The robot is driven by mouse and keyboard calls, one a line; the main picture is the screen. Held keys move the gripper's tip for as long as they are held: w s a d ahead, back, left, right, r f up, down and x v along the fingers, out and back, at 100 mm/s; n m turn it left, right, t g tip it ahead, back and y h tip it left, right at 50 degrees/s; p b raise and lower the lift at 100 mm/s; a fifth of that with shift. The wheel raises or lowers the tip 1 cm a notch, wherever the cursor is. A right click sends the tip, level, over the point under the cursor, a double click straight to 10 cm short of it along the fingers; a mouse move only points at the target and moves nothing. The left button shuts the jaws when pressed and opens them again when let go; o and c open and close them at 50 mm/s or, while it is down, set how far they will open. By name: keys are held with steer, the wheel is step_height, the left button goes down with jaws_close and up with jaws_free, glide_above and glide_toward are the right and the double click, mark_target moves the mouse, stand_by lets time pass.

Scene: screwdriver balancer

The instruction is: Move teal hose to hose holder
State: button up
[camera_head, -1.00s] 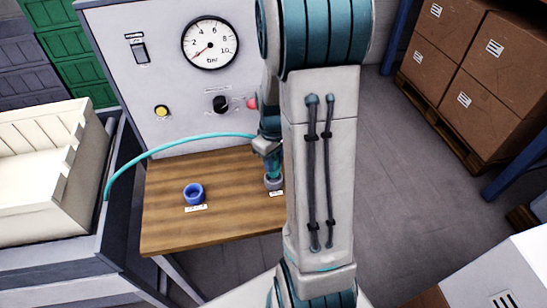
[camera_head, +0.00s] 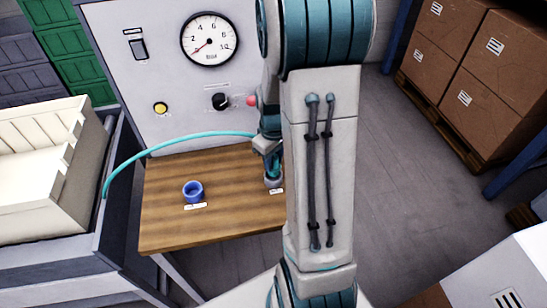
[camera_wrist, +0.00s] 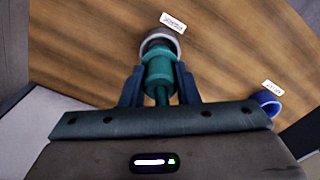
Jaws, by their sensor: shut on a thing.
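The teal hose (camera_head: 190,139) arches from the left side of the bench over the table toward my gripper (camera_head: 269,155). In the wrist view my gripper (camera_wrist: 160,84) is shut on the hose's teal end piece (camera_wrist: 158,66), with a finger on each side. The tip of the end piece is at a grey round holder (camera_wrist: 158,36), which also shows in the head view (camera_head: 273,183). The tip looks to be at or inside the ring, but how deep I cannot tell. My arm hides part of this in the head view.
A blue round cup (camera_head: 193,191) with a label stands on the wooden table (camera_head: 165,225), left of the grey holder. Behind is a panel with a gauge (camera_head: 209,39), a black knob (camera_head: 220,101) and buttons. A cream crate (camera_head: 45,170) is at left.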

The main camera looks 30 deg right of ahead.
steer(key=shift+f+b, duration=1.3)
steer(key=shift+f, duration=0.35)
steer(key=o, duration=1.1)
step_height(320, 180, up, 14)
steer(key=shift+f, duration=0.1)
